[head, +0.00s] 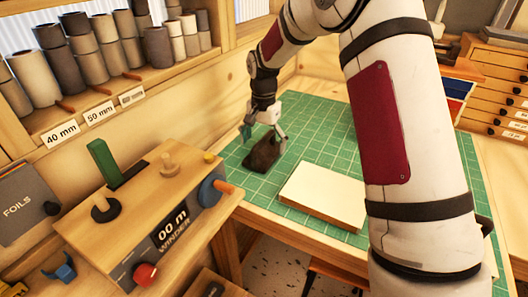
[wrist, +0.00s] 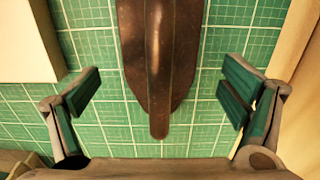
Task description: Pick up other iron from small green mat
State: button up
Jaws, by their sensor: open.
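A dark brown iron (head: 262,154) lies on the green gridded mat (head: 319,150), near its left edge in the head view. In the wrist view the iron (wrist: 160,55) runs down the middle, with its narrow rounded end toward my gripper; its far end is cut off by the frame. My gripper (head: 264,136) is over the iron, with one finger to each side. In the wrist view both fingers of my gripper (wrist: 160,95) are wide apart, with bare mat between them and the iron. Nothing is held.
A pale flat block (head: 322,196) lies on the mat near the front. A wooden winder (head: 150,215) with knobs stands at the left, close to the mat. Shelves of grey rolls (head: 90,60) line the back left. Wooden drawers (head: 495,90) stand at the right.

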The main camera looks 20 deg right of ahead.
jog(key=shift+f, duration=1.35)
jog(key=c, duration=2)
jog(key=shift+r, duration=0.1)
jog(key=shift+c, duration=0.2)
jog(key=shift+r, duration=0.1)
